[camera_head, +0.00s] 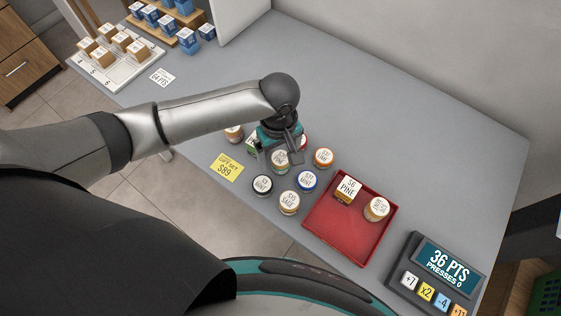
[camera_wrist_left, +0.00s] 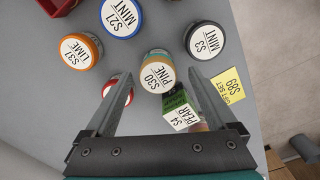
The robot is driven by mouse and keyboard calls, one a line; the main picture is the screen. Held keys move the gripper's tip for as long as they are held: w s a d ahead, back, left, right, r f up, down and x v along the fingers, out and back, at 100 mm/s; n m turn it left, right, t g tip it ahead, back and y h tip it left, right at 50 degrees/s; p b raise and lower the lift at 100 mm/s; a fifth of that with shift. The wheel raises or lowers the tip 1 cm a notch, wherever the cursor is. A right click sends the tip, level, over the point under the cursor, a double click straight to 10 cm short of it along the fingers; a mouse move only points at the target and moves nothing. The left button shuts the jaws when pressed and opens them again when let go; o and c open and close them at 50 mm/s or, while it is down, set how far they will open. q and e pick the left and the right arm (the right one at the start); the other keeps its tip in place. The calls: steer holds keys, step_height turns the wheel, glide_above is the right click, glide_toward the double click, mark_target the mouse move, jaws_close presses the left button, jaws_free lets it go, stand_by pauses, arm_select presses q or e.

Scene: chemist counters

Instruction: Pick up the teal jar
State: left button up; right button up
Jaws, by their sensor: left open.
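My left gripper (camera_head: 281,153) is open above the jar cluster on the grey counter. In the left wrist view its two fingers (camera_wrist_left: 158,76) reach down on either side of a jar with an orange-rimmed white lid marked $30 PINE (camera_wrist_left: 157,73). The fingers do not appear closed on it. The same jar shows in the head view just below the gripper (camera_head: 280,161). My right gripper is not in view.
A green PEAR box (camera_wrist_left: 180,113) stands close beside the PINE jar. A red-lidded jar (camera_head: 303,141), LIME (camera_head: 323,157), blue-lidded MINT (camera_head: 305,180), black-lidded MINT (camera_head: 262,184) and SAGE (camera_head: 289,202) jars surround it. A red tray (camera_head: 345,237) lies right.

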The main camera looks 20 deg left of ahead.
mark_target(280, 157)
arm_select(q)
step_height(280, 157, down, 4)
steer(key=shift+d+r+b, duration=0.1)
steer(key=shift+r+b, duration=0.15)
steer(key=shift+b, duration=0.2)
jaws_close()
stand_by(0.4)
